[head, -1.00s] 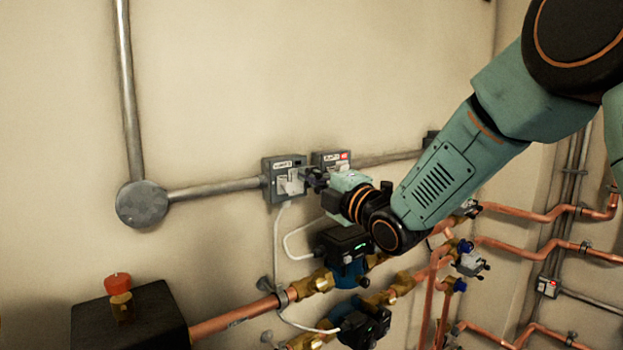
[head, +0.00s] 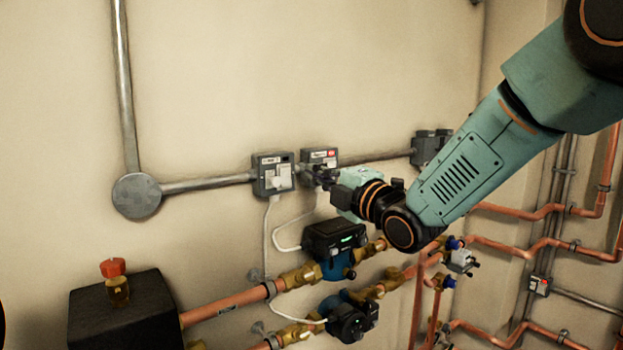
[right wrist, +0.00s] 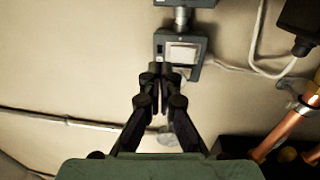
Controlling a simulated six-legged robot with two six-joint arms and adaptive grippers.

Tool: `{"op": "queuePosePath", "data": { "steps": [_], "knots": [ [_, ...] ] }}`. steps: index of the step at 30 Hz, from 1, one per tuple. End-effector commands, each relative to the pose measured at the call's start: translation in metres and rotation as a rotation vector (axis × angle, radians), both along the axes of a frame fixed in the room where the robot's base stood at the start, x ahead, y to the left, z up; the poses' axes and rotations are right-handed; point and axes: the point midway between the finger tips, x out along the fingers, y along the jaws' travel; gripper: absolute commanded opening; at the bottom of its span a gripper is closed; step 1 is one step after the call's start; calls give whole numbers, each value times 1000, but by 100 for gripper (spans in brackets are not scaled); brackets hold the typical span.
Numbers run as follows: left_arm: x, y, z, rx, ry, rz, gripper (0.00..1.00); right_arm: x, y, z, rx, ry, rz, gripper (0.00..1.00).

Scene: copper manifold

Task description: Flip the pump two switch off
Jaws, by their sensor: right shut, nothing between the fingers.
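Two small grey switch boxes are on the wall in the head view. The left box (head: 264,187) has a pale switch plate (head: 281,182). My right gripper (head: 322,178) is shut and empty in front of the right box's lower edge in this view. In the right wrist view the fingertips (right wrist: 160,72) overlap the lower left edge of a switch box (right wrist: 182,35); contact cannot be told. My left gripper is out of view.
A conduit runs from a round junction box (head: 137,196) to the left switch box. A dark box (head: 428,148) stands right of the switches. Below are pumps (head: 335,240), white cables and copper pipes (head: 222,306). The wall above is clear.

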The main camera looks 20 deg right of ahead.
Motion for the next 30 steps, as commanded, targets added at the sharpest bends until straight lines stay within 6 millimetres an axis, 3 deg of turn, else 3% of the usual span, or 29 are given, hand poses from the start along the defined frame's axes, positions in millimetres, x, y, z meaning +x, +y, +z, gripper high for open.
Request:
{"op": "queuePosePath", "data": {
  "steps": [6,13,30],
  "knots": [
    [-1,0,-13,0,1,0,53,-35,-14,3,3,0,-2,0],
    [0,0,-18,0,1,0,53,-60,-24,6,1,1,-2,0],
    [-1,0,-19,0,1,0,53,-70,-26,7,-2,1,1,0]
  ]
}}
